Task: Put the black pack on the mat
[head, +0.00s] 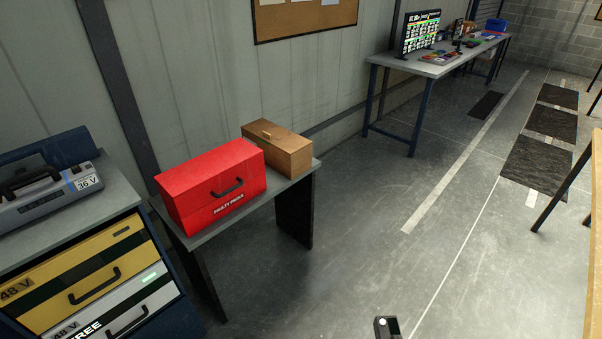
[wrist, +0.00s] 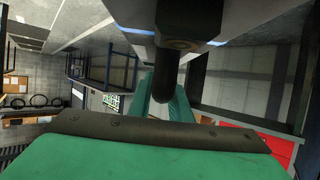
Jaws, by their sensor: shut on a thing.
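In the wrist view, my gripper (wrist: 166,98) shows as a dark finger against teal uprights. It is shut on a large green thing (wrist: 120,160) with a dark grey edge strip, very close to the camera. The grip point is partly hidden. I cannot make out a separate black pack. In the head view, black mats lie on the floor at the far right: a near one (head: 537,162), a middle one (head: 551,122) and a far one (head: 558,95). A smaller dark mat (head: 486,105) lies nearer the workbench. The held thing is not clearly visible there.
A red box (head: 213,185) and a wooden box (head: 277,150) stand on a small table. A grey 36 V pack (head: 50,195) sits on the left cabinet, above yellow and grey 48 V fronts. A workbench (head: 445,66) runs along the wall. The central floor is clear.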

